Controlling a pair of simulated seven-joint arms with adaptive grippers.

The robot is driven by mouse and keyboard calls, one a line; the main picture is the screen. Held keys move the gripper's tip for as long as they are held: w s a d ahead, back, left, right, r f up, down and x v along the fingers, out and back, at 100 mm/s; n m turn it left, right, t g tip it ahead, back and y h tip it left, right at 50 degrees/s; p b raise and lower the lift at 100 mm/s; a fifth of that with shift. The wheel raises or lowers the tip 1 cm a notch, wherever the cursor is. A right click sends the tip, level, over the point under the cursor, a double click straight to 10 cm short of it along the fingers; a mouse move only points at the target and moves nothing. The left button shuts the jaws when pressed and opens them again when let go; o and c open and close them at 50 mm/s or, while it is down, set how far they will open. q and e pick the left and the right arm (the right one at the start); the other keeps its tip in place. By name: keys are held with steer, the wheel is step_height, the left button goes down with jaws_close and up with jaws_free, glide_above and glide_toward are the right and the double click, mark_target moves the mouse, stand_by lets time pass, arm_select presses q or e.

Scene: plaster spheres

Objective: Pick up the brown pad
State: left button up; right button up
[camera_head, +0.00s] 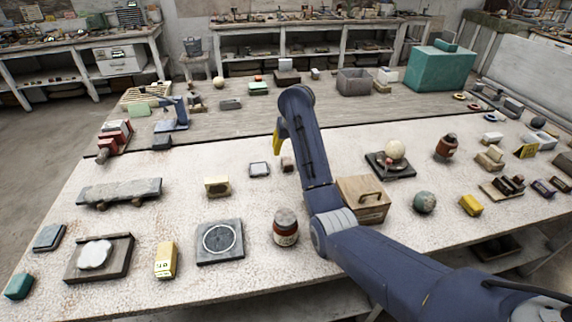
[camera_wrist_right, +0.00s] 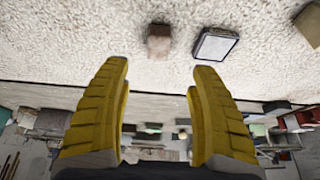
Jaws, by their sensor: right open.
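The brown pad (camera_head: 287,164) looks like a small brownish block on the pale speckled table, just below my right gripper in the head view. It also shows in the right wrist view (camera_wrist_right: 159,42), beyond the fingertips and roughly in line with the gap between them. My right gripper (camera_head: 277,147) has yellow fingers. In the right wrist view (camera_wrist_right: 160,76) the two fingers stand wide apart with nothing between them, and they are apart from the pad. My left gripper is in neither view.
A dark-framed pale tile (camera_head: 259,169) lies close to the left of the pad. A wooden box with a handle (camera_head: 363,199) stands to its right, beside my arm. A strip of table in front of the pad is clear.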

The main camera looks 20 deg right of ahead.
mark_target(287, 160)
steer(key=x, duration=0.5)
steer(key=shift+w+f, duration=0.15)
steer(key=shift+f, duration=0.15)
steer(key=shift+x, duration=2.95)
steer(key=shift+w+d, duration=0.1)
steer(key=c, duration=1)
